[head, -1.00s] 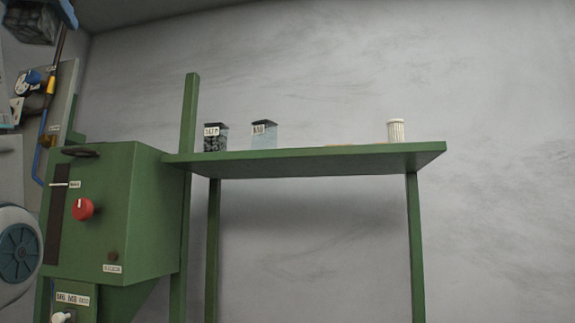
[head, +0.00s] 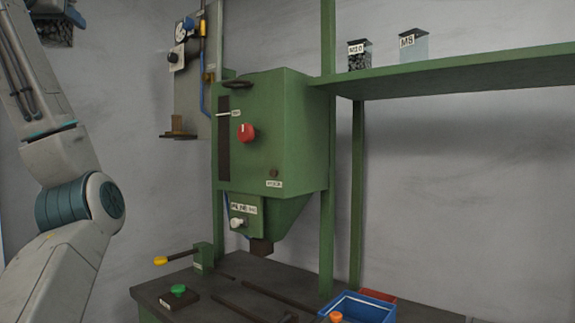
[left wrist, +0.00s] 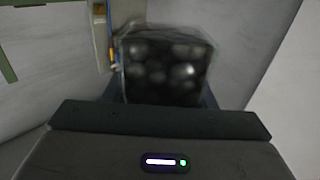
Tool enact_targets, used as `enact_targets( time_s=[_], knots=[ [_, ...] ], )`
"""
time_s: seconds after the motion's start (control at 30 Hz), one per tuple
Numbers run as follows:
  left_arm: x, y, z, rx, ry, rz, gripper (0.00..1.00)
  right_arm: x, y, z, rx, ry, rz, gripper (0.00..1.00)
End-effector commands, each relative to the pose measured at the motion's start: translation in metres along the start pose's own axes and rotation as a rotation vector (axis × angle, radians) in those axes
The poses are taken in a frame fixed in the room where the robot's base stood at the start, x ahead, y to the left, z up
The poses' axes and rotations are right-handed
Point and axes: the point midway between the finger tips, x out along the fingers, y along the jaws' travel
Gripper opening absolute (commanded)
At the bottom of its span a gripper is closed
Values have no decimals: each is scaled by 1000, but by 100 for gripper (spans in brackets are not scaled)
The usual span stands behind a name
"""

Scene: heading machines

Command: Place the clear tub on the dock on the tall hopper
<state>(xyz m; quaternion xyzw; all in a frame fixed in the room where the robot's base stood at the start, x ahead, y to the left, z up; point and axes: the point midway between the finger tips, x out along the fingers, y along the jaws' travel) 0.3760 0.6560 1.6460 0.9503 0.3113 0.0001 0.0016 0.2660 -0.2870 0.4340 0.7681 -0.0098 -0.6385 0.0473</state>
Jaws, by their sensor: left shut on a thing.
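My left gripper (head: 70,15) is at the top left of the head view, partly cut off by the edge, shut on a clear tub (head: 52,34) with dark contents. The tub also shows, blurred, in the left wrist view (left wrist: 167,68), just beyond the gripper body. I cannot clearly make out a dock on the hopper. My right gripper is not in view.
A green shelf (head: 460,75) right of the hopper holds two tubs, labelled M10 (head: 360,58) and M8 (head: 414,47). A wall panel (head: 178,90) is behind the hopper on the left. A dark bench (head: 225,300) below carries a yellow-tipped lever, a green button and a blue bin (head: 365,308).

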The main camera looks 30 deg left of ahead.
Motion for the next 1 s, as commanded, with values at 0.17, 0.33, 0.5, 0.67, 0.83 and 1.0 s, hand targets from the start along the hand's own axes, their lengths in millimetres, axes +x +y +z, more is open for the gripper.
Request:
enact_targets(
  time_s=[0.17,0.33,0.5,0.67,0.83,1.0],
  knots=[
    [20,19,11,3,-1,-13,15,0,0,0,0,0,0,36],
    [46,44,30,5,-2,-29,15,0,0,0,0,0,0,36],
    [83,82,62,7,-4,-44,15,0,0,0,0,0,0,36],
    [118,124,107,7,-3,-48,15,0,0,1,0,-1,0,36],
    [147,166,161,6,-2,-35,15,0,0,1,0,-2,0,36],
    [167,206,220,6,-2,-6,15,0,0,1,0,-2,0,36]
  ],
)
